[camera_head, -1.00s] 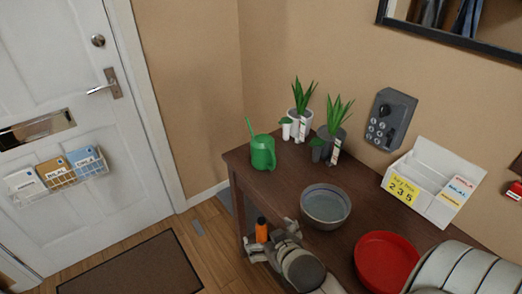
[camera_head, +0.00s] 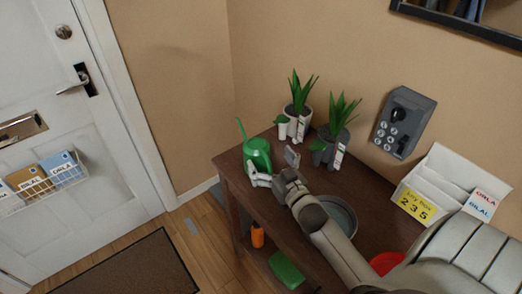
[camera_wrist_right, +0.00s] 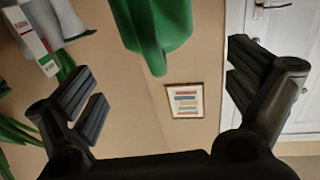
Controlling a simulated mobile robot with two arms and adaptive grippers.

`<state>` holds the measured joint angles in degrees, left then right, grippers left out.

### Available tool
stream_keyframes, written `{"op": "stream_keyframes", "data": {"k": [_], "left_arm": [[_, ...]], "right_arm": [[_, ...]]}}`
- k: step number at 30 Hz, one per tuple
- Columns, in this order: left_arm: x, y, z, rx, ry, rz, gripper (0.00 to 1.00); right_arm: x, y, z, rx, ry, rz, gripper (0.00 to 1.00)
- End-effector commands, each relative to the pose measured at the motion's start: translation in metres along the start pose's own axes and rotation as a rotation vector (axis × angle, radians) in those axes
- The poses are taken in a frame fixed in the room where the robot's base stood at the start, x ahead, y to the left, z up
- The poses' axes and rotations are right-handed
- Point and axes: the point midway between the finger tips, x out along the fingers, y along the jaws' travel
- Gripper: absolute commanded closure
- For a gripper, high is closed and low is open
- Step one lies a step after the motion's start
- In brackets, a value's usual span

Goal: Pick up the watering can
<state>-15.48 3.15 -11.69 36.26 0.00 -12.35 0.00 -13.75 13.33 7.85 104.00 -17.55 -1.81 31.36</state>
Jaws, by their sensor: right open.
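The green watering can (camera_head: 257,152) stands upright on the far left end of the brown table (camera_head: 232,164), with its spout pointing up. My right gripper (camera_head: 276,168) is open beside the can, on its near right side, with one finger in front of the can's lower part. In the right wrist view, the can (camera_wrist_right: 155,30) shows at the top middle, between the two spread fingers of the gripper (camera_wrist_right: 165,92). No grip on the can shows. My left gripper is out of view.
Two potted plants (camera_head: 298,112) (camera_head: 329,146) stand behind and right of the can. A grey bowl (camera_head: 343,213) and a red dish (camera_head: 386,262) lie partly hidden by my arm. A white letter holder (camera_head: 440,180) stands at the right. A green object (camera_head: 286,269) sits below the tabletop.

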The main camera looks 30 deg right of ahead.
Motion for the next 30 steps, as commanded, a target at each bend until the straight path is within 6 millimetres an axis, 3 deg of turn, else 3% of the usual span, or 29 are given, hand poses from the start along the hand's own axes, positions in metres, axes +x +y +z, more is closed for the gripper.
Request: {"op": "stream_keyframes", "data": {"k": [6, 9, 13, 21, 28, 30], "left_arm": [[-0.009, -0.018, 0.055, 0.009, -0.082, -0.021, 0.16], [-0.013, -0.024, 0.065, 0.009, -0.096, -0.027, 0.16], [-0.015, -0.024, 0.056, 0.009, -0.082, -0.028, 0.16], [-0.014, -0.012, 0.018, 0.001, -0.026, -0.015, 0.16], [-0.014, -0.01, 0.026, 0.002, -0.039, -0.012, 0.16], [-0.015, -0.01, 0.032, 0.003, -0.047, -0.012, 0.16]], "right_arm": [[0.018, 0.001, 0.0, -0.001, 0.0, 0.001, 0.0], [0.028, 0.002, 0.001, 0.0, 0.0, 0.001, 0.0], [0.043, 0.003, 0.004, -0.001, 0.0, 0.001, 0.0], [0.064, 0.003, 0.006, -0.001, -0.002, 0.001, 0.0], [0.064, 0.003, 0.007, -0.001, -0.001, 0.001, 0.0], [0.064, 0.003, 0.007, -0.001, -0.001, 0.001, 0.09]]}}
